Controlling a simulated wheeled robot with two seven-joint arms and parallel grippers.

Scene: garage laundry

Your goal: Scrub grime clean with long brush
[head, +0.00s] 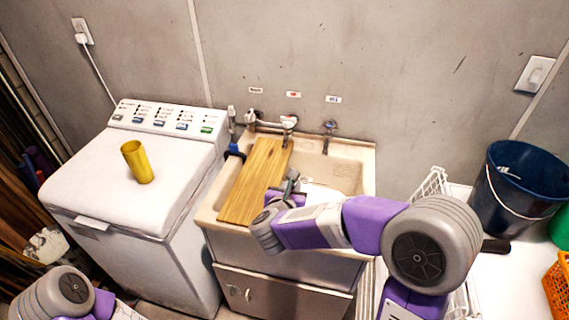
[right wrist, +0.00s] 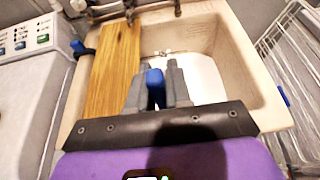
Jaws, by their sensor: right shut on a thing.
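My right gripper (head: 290,183) is over the front of the laundry sink (head: 362,165), beside the wooden board. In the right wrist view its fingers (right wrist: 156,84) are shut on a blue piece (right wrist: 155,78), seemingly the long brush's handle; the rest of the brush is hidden. The wooden board (head: 257,180) lies across the left part of the sink. A white surface (head: 320,193) shows inside the basin, partly hidden by my right arm. I cannot make out any grime. Only a link of my left arm shows at the lower left; its gripper is out of view.
A washing machine (head: 110,190) with a yellow cup (head: 137,162) on it stands left of the sink. Taps (head: 288,122) line the back. A blue item (head: 235,152) sits at the sink's left edge. A white wire rack (head: 432,185) and dark blue bucket (head: 515,190) are at right.

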